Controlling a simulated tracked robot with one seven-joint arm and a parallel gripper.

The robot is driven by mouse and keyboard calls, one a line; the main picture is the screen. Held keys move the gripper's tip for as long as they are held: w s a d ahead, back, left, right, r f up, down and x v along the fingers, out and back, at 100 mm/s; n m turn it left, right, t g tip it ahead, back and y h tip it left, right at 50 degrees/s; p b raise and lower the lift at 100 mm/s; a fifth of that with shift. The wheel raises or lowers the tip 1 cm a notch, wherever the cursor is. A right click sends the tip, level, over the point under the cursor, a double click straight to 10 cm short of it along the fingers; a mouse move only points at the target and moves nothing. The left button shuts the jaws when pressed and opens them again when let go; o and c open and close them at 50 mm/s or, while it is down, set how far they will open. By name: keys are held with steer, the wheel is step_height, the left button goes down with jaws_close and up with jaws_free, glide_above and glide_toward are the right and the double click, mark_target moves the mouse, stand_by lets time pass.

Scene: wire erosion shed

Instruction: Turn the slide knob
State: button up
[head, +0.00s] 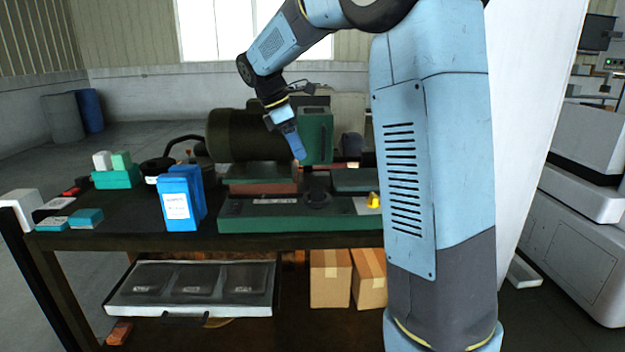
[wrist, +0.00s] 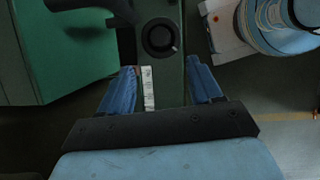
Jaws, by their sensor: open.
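The slide knob appears as a dark round knob (head: 318,197) on the front of the green machine (head: 270,212) on the bench. In the wrist view the knob (wrist: 159,37) is a black disc with a pale mark on its rim, set on a dark green strip. My gripper (head: 299,154) is above and a little left of the knob in the head view. In the wrist view my gripper (wrist: 161,68) has its two blue fingers apart and empty, with the knob beyond the fingertips, between their lines. The knob's underside is hidden.
A white label (wrist: 148,88) lies on the strip. Blue boxes (head: 181,199) stand left of the machine, with small teal and white boxes farther left. A yellow piece (head: 374,200) sits at the machine's right. A large dark cylinder (head: 238,135) is behind my gripper.

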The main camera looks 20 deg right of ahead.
mark_target(316, 187)
steer(key=x, duration=1.2)
steer(key=shift+f, duration=0.25)
steer(key=c, duration=1)
steer(key=shift+c, duration=0.2)
